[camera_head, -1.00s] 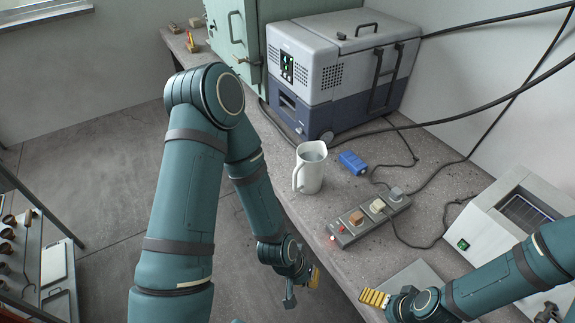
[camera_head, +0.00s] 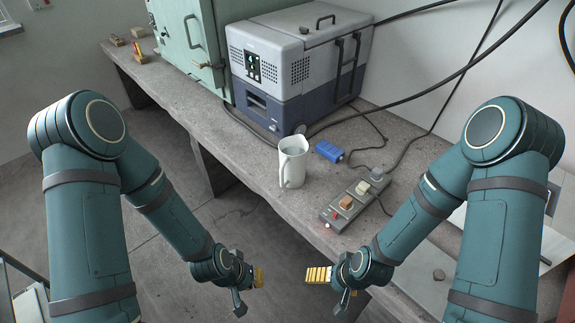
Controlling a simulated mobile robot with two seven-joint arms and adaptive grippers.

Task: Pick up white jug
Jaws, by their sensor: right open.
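The white jug (camera_head: 293,165) stands upright on the concrete bench (camera_head: 245,165), near its front edge, with its handle on the left side. Nothing holds it. My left gripper (camera_head: 249,288) is in front of the bench edge, below and to the left of the jug in the picture. It looks open and empty, fingers apart. My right gripper (camera_head: 331,289) is open and empty, near the bench's front edge, below and to the right of the jug. Both grippers are well apart from the jug.
A blue box-shaped item (camera_head: 329,151) lies right of the jug. A power strip (camera_head: 356,198) with plugs and cables is nearer on the right. A grey-and-blue cooler (camera_head: 298,65) and a green cabinet (camera_head: 187,45) stand behind. The bench left of the jug is clear.

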